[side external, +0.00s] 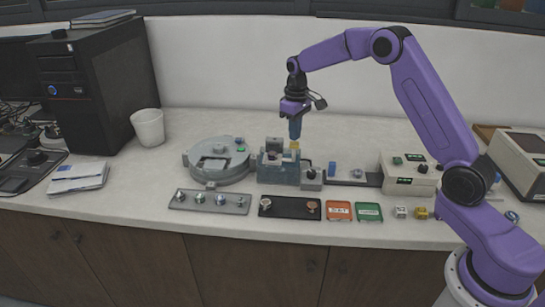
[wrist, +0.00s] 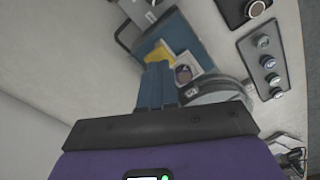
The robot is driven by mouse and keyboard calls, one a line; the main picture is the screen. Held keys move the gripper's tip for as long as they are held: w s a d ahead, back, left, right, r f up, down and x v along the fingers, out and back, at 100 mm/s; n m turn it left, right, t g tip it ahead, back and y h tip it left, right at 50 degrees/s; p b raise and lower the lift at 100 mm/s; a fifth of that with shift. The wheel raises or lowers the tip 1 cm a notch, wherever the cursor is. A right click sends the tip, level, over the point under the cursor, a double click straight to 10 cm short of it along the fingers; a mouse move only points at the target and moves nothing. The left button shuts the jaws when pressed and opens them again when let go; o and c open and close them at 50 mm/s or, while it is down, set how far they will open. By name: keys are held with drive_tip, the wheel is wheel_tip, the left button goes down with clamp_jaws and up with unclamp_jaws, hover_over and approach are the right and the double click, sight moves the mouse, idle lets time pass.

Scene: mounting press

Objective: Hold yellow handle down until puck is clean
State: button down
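The yellow handle (side external: 294,145) is a small block on the blue-grey press (side external: 278,173) in the middle of the bench. My gripper (side external: 295,137) points straight down at it, its blue fingers together and their tips at the handle. In the wrist view, the fingers (wrist: 157,66) look closed side by side, with the yellow handle (wrist: 159,52) just past their tips; I cannot tell how firmly they touch. A dark round piece, possibly the puck (wrist: 184,74), sits in a pale square recess beside the handle. Its surface is too small to judge as clean or dirty.
A round grey machine (side external: 218,160) stands left of the press. In front lie a grey tray of metal pieces (side external: 210,208), a black tray (side external: 290,214), a red tray (side external: 339,220) and a green tray (side external: 369,220). A control box (side external: 411,181) stands right.

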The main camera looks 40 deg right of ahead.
sight(294, 144)
drive_tip(key=shift+f, duration=0.2)
drive_tip(key=shift+f, duration=2.55)
idle(3.0)
drive_tip(key=shift+r, duration=2.75)
drive_tip(key=shift+r, duration=0.1)
drive_tip(key=shift+r, duration=2.4)
